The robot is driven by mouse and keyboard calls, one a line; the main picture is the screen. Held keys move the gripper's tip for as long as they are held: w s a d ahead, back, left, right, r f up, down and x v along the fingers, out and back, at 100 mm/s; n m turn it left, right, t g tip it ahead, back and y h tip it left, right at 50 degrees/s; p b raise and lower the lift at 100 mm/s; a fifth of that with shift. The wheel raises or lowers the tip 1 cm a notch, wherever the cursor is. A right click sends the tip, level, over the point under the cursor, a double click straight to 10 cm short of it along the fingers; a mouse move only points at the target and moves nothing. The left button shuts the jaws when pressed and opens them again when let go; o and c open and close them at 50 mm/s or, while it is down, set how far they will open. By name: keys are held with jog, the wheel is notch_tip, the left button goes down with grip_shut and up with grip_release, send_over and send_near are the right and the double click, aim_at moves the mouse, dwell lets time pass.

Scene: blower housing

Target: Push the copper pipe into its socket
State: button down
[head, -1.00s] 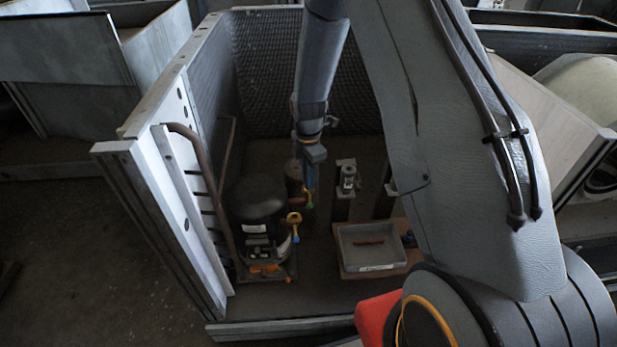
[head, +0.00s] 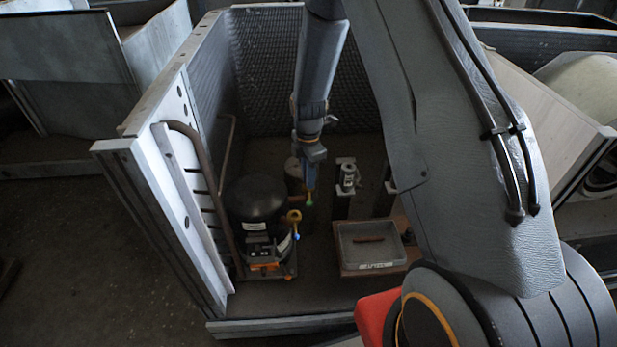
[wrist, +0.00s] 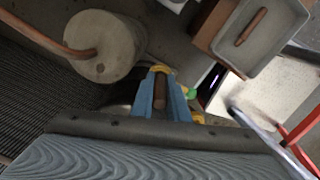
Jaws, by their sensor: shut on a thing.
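My gripper (wrist: 160,85) has blue fingers with yellow tips. It is shut on a short brown piece, which looks like the copper pipe (wrist: 159,102), seen between the fingers in the wrist view. In the head view my gripper (head: 310,186) points down inside the housing, just right of the black compressor (head: 257,200). The pipe's lower end and its socket cannot be made out. A green fitting (wrist: 190,92) shows just right of the fingers; green also shows below them in the head view.
A grey cylinder (wrist: 104,47) with a bent copper tube (wrist: 45,38) stands left of the fingers in the wrist view. A grey tray (head: 347,252) holding a loose copper piece (head: 369,239) lies at front right. The housing's white left wall (head: 172,190) stands beside the compressor.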

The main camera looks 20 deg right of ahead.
jog(key=c, duration=1.2)
grip_release()
jog(key=shift+o, duration=0.2)
jog(key=shift+r+p, duration=2.35)
jog(key=shift+r, duration=1.15)
